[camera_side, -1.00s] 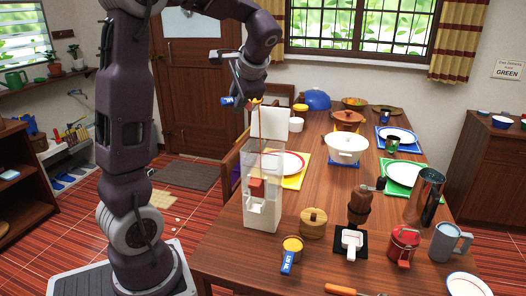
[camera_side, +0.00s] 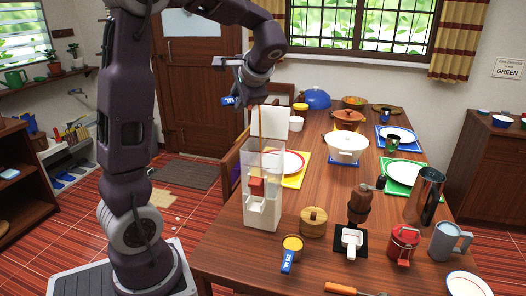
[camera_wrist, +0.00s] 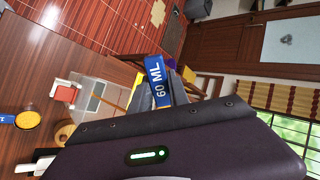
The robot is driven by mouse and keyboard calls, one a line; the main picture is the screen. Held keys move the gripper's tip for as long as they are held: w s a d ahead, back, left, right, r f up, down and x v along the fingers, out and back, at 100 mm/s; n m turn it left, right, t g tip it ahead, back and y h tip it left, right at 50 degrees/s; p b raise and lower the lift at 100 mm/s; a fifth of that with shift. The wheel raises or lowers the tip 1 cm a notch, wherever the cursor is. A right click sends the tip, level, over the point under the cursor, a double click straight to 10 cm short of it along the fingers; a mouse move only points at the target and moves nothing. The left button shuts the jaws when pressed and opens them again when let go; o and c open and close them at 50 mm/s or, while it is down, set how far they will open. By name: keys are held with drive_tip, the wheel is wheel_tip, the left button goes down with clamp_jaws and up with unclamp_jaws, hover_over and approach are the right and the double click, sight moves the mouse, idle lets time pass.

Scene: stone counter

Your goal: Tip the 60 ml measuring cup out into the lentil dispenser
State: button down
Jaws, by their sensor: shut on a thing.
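My gripper (camera_side: 241,90) is shut on the 60 ml measuring cup (camera_side: 229,101), high above the dispenser. The cup's blue handle, marked 60 ML, shows in the wrist view (camera_wrist: 156,80); its bowl is mostly hidden. The lentil dispenser (camera_side: 263,205) stands at the table's left side, with clear walls, a white base, a red part inside and a white lid standing up at the back. It also shows in the wrist view (camera_wrist: 88,92). A thin orange-brown stream (camera_side: 261,128) runs from beside my gripper down into the dispenser's clear upper part. How full it is I cannot tell.
Another blue-handled measuring cup (camera_side: 290,251) with orange contents lies in front of the dispenser. A wooden lidded pot (camera_side: 313,222), a grinder (camera_side: 359,208) and a red canister (camera_side: 403,243) stand to its right. A plate on a yellow mat (camera_side: 297,179) lies behind it.

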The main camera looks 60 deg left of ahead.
drive_tip(key=shift+d+f+y, duration=0.15)
drive_tip(key=shift+f+y, duration=0.3)
drive_tip(key=shift+y, duration=0.15)
idle(0.4)
drive_tip(key=shift+d+r+y+p, duration=0.15)
drive_tip(key=shift+y+p, duration=0.2)
drive_tip(key=shift+y, duration=0.55)
idle(0.4)
drive_tip(key=shift+d+f+y, duration=0.15)
drive_tip(key=shift+f+y, duration=0.45)
drive_tip(key=shift+y, duration=0.2)
idle(0.5)
drive_tip(key=shift+d+f, duration=0.1)
drive_tip(key=shift+f, duration=0.15)
drive_tip(key=shift+d+f+y, duration=0.15)
drive_tip(key=shift+f+y, duration=0.15)
drive_tip(key=shift+y, duration=0.1)
drive_tip(key=shift+d+f+y, duration=0.25)
drive_tip(key=shift+f, duration=0.2)
drive_tip(key=shift+d+f+y, duration=0.25)
drive_tip(key=shift+f, duration=0.2)
drive_tip(key=shift+d+f+y, duration=0.2)
drive_tip(key=shift+f+y, duration=0.55)
drive_tip(key=shift+y, duration=0.15)
drive_tip(key=shift+d+f+y, duration=0.15)
drive_tip(key=shift+f+y, duration=0.55)
drive_tip(key=shift+y, duration=0.2)
idle(0.9)
drive_tip(key=shift+r, duration=0.2)
